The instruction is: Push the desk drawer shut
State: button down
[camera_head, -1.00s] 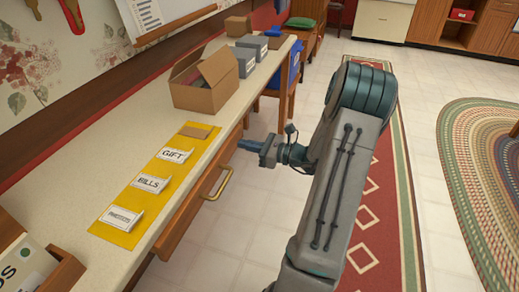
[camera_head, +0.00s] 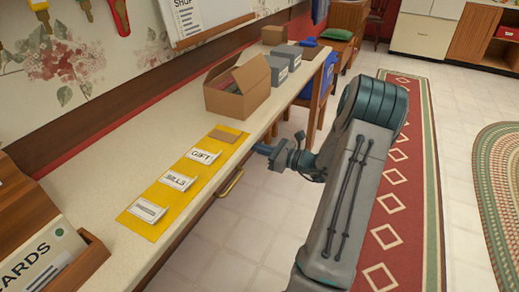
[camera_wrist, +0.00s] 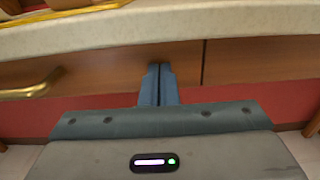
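The desk drawer has a brown wooden front with a brass handle (camera_head: 230,183). In the head view most of the front is hidden below the desk edge; the drawer appears nearly flush. The wrist view shows the drawer front (camera_wrist: 105,75) below the pale desktop, with the handle at left and a vertical seam at right. My gripper (camera_head: 262,148) is at the desk edge, beyond the handle in the head view. In the wrist view my gripper's blue fingers (camera_wrist: 160,75) are together and empty, against or very near the wooden front; contact is unclear.
The desktop (camera_head: 120,155) holds a yellow mat (camera_head: 155,215) with labelled cards, an open cardboard box (camera_head: 235,90) and grey boxes. A wooden card holder (camera_head: 85,262) is at near left. A chair (camera_head: 312,105) stands beyond my gripper. Tiled floor is open nearby.

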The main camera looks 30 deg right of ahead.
jog(key=shift+w+a+r, duration=0.2)
jog(key=p+v, duration=0.2)
jog(key=v, duration=1.2)
jog(key=shift+s+d+f, duration=0.2)
jog(key=shift+f, duration=0.05)
jog(key=s+a+r+n+g+p, duration=0.2)
jog(key=a+r+n+g+p, duration=0.4)
jog(key=a, duration=0.5)
jog(key=s+a+r+n+g+p, duration=0.25)
jog(key=a+r+n+g, duration=0.5)
jog(key=a, duration=0.45)
jog(key=s+a+r+n+h+p, duration=0.2)
jog(key=s+r+n+h+p, duration=0.2)
jog(key=r+n, duration=0.3)
jog(key=s+a+r+n+t+h+p, duration=0.1)
jog(key=s+a+r+n+h+p, duration=0.2)
jog(key=s+r+n+h+p, duration=0.2)
notch_tip(320, 180, up, 3)
jog(key=n+p, duration=0.1)
jog(key=n, duration=0.2)
jog(key=shift+s+n+h, duration=0.2)
jog(key=shift+n+h, duration=0.15)
jog(key=shift+h, duration=0.05)
